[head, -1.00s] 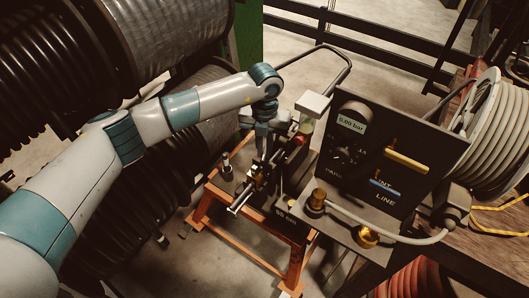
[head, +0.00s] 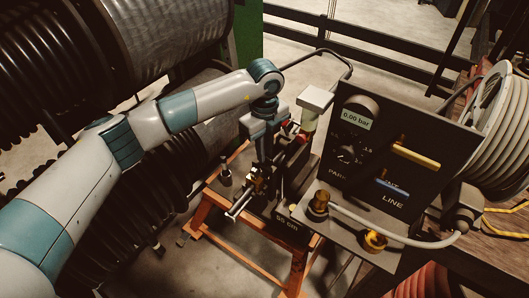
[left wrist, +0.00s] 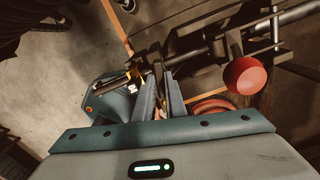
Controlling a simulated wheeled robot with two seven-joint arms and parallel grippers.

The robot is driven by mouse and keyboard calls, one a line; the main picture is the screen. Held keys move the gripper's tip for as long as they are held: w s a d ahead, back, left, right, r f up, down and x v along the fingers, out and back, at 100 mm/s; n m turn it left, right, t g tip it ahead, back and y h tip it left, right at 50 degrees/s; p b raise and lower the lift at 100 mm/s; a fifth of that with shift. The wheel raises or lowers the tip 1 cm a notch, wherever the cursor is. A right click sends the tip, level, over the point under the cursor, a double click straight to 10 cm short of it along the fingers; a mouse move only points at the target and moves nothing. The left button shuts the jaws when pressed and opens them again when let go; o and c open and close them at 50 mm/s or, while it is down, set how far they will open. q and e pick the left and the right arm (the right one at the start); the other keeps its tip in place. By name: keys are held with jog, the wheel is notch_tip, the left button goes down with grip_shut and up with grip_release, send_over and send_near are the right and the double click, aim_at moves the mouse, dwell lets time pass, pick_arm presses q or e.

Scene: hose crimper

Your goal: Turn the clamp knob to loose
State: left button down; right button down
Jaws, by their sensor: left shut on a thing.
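My left gripper (head: 262,168) points down at the small clamp fixture on the orange-legged stand. In the left wrist view its two fingers (left wrist: 160,82) are close together, shut on a small dark part that looks like the clamp knob. The fingers hide most of that part, so its turned position cannot be read. Metal rods (head: 238,207) stick out of the fixture just below and left of the fingertips. A round red ball (left wrist: 243,75) on a lever stands right of the fingers, apart from them. My right gripper is not in view.
A black panel (head: 400,150) with a gauge reading 0.00 bar and yellow and blue handles stands right of the stand (head: 200,222). Brass fittings (head: 318,203) and a pale hose sit before it. Large black hose reels (head: 50,80) fill the left.

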pick_arm(q)
jog(key=shift+w+r+n, duration=0.1)
jog(key=shift+n, duration=1.4)
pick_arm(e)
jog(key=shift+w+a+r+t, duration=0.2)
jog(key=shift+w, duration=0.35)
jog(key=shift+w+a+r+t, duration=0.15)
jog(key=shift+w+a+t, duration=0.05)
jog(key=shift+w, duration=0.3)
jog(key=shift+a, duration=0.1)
pick_arm(q)
jog(key=c, duration=1.8)
grip_release()
jog(key=shift+b, duration=0.3)
